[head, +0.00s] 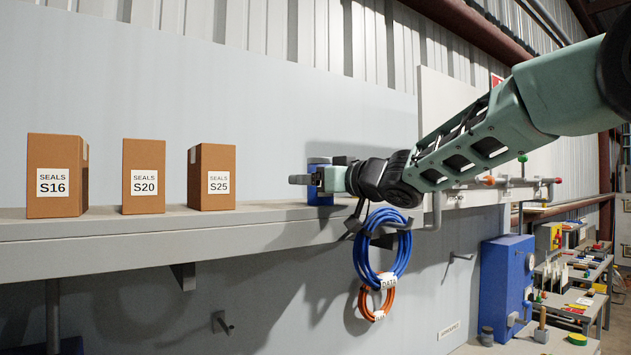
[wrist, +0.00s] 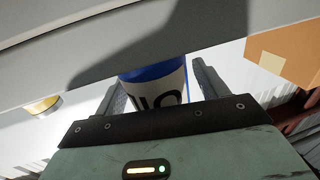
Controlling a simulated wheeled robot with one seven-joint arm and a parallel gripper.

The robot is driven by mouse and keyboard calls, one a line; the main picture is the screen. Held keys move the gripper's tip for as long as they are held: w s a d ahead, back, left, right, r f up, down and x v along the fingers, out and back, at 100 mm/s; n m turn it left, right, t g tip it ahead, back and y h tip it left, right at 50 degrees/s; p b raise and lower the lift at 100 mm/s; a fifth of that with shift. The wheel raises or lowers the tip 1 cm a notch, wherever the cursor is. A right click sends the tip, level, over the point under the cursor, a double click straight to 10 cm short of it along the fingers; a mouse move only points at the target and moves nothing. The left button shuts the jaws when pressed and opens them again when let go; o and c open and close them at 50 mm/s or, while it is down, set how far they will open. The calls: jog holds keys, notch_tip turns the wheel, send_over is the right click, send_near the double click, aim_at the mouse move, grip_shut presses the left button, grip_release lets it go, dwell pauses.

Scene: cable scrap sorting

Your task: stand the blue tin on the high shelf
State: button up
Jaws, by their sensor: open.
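The blue tin (head: 319,198) appears to stand upright on the high shelf (head: 130,226), near the shelf's right end. It has a blue body with a pale label carrying dark print, seen in the wrist view (wrist: 158,92). My gripper (head: 303,180) is level with the tin's middle and hides part of it in the head view. In the wrist view my gripper (wrist: 157,80) is open, with one finger on each side of the tin. I cannot tell whether either finger touches it. The shelf's grey edge (wrist: 150,50) cuts across the tin's end there.
Cardboard boxes S16 (head: 58,175), S20 (head: 143,177) and S25 (head: 211,177) stand on the shelf to the left, with bare shelf between S25 and the tin. Blue (head: 397,250) and orange (head: 376,303) cable coils hang below my wrist. A blue cabinet (head: 503,285) stands lower right.

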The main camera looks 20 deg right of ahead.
jog(key=b+v, duration=0.2)
jog(key=v, duration=1)
jog(key=shift+r, duration=0.15)
